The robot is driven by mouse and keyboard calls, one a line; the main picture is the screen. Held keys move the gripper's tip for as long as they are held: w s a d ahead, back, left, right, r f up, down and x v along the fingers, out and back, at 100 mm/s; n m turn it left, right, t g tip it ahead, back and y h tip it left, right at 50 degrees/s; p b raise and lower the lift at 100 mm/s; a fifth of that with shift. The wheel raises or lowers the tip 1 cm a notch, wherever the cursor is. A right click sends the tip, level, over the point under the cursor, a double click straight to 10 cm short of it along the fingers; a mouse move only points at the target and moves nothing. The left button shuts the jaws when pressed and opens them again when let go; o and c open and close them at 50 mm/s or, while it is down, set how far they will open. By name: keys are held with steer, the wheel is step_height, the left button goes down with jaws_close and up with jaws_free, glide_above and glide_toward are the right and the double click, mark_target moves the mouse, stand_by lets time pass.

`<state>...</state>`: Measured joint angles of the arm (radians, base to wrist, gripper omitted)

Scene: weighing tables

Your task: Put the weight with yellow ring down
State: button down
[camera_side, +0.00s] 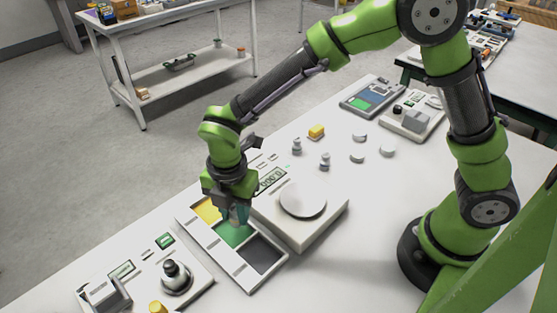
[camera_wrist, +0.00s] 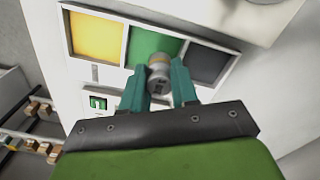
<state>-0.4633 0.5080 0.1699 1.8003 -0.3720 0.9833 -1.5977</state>
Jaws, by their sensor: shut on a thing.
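My gripper (camera_side: 238,214) points down over the green compartment (camera_side: 232,235) of the white sorting tray (camera_side: 212,250). In the wrist view the teal fingers of my gripper (camera_wrist: 159,88) are shut on a small metal weight (camera_wrist: 158,76) with a yellowish band near its far end. The weight is over or in the green compartment (camera_wrist: 150,45); I cannot tell whether it touches the floor there. In the side view the fingers mostly hide it. The yellow compartment (camera_wrist: 96,36) and the dark grey compartment (camera_wrist: 208,64) look empty.
A scale with a round empty pan (camera_side: 303,199) stands right beside the tray. Small weights (camera_side: 325,161), pale discs (camera_side: 387,151) and a yellow block (camera_side: 316,131) stand behind it.

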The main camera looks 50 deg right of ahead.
mark_target(231, 221)
steer(key=shift+w+a, duration=0.25)
steer(key=shift+w, duration=0.15)
steer(key=shift+w+a+f, duration=0.1)
steer(key=shift+f, duration=1.7)
steer(key=shift+f, duration=0.1)
steer(key=c, duration=0.9)
jaws_free()
steer(key=shift+o, duration=0.2)
